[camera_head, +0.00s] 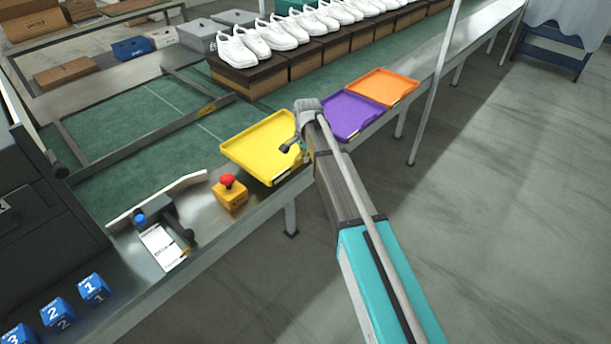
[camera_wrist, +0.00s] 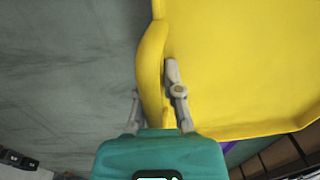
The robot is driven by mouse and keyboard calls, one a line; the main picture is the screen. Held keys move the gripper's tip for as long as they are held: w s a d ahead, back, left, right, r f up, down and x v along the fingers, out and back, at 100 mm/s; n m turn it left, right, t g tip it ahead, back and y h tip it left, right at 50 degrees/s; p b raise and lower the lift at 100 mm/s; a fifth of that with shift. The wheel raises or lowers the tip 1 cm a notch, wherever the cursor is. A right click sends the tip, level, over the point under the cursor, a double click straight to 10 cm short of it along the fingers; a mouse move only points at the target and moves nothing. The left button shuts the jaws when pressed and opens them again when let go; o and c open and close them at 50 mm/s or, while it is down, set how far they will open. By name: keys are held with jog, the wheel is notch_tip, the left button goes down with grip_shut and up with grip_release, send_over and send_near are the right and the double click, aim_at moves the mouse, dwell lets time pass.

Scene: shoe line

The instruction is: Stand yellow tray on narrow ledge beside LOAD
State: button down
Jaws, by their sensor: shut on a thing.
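The yellow tray (camera_head: 258,146) is a shallow rectangular tray with raised rims. In the head view it is over the near edge of the green belt and the narrow steel ledge (camera_head: 250,220). I cannot tell whether it touches them. My gripper (camera_head: 297,146) is at the tray's right side, partly hidden by my arm. In the wrist view, my gripper (camera_wrist: 154,92) has one finger on each side of the rim of the yellow tray (camera_wrist: 235,70), shut on it. I cannot read a LOAD mark.
A purple tray (camera_head: 347,117) and an orange tray (camera_head: 383,87) stand further along the ledge. A yellow box with a red button (camera_head: 230,191) is close left of the yellow tray. White shoes (camera_head: 280,36) on brown boxes line the belt's far side.

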jog(key=shift+f+b, duration=1.2)
jog(key=shift+f, duration=0.4)
jog(key=shift+f+b, duration=1.85)
jog(key=shift+f, duration=0.15)
jog(key=c, duration=0.8)
grip_release()
jog(key=shift+r, duration=0.2)
jog(key=r+p, duration=1.2)
jog(key=shift+s+d, duration=0.25)
jog(key=shift+d, duration=0.1)
